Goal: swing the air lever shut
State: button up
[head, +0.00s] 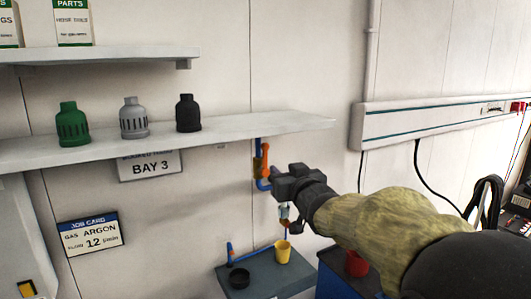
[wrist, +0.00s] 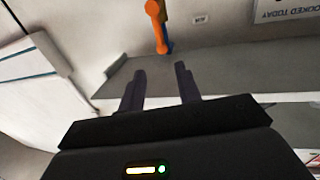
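The orange air lever (head: 265,160) stands roughly upright on a blue pipe (head: 257,148) on the wall, just below the right part of the lower shelf. It also shows at the top of the wrist view (wrist: 155,22), beyond my fingertips. My gripper (head: 276,178) is close to the lever, at its right in the head view. In the wrist view my gripper (wrist: 160,76) has its two dark fingers apart with nothing between them. A gap to the lever shows there. My gripper may hide part of the lever's lower end in the head view.
The lower shelf (head: 230,132) holds green, grey and black nozzle-like parts, above the BAY 3 sign (head: 150,166). Below my gripper, a grey bench top (head: 262,277) carries a yellow cup (head: 283,252) and a black ring (head: 238,278). A red cup (head: 356,264) stands right of it.

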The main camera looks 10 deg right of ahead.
aim_at(266, 153)
jog(key=w+p, duration=0.2)
jog(key=w, duration=0.3)
jog(key=w+a+p, duration=0.1)
jog(key=w, duration=0.4)
jog(key=w+a+p, duration=0.1)
jog(key=w+p, duration=0.1)
jog(key=w, duration=0.3)
jog(key=shift+w+p, duration=0.3)
jog(key=shift+w, duration=0.1)
grip_shut()
